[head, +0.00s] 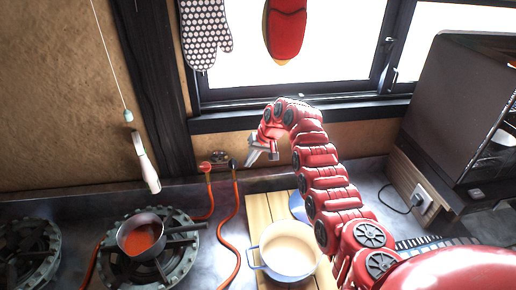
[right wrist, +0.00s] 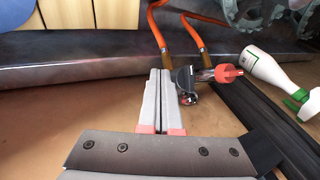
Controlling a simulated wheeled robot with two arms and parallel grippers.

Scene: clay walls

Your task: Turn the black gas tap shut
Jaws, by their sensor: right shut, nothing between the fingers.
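The black gas tap (head: 233,163) sits low on the clay wall behind the counter, beside the red tap (head: 207,167). An orange hose runs down from each. My right gripper (head: 254,157) is just right of the black tap in the head view. In the right wrist view its two fingers (right wrist: 164,74) are together and empty. There the black tap (right wrist: 184,78) is close beside the fingertips; I cannot tell whether they touch. The red tap's handle (right wrist: 228,73) is further right in that view. The black handle's exact angle is hard to read. My left gripper is not in view.
A pan of red sauce (head: 140,236) stands on a burner at the left. A pot (head: 288,250) stands on a wooden board (head: 257,211). A white bottle-like object (head: 146,165) shows left of the taps. A dark appliance (head: 455,105) is at the right.

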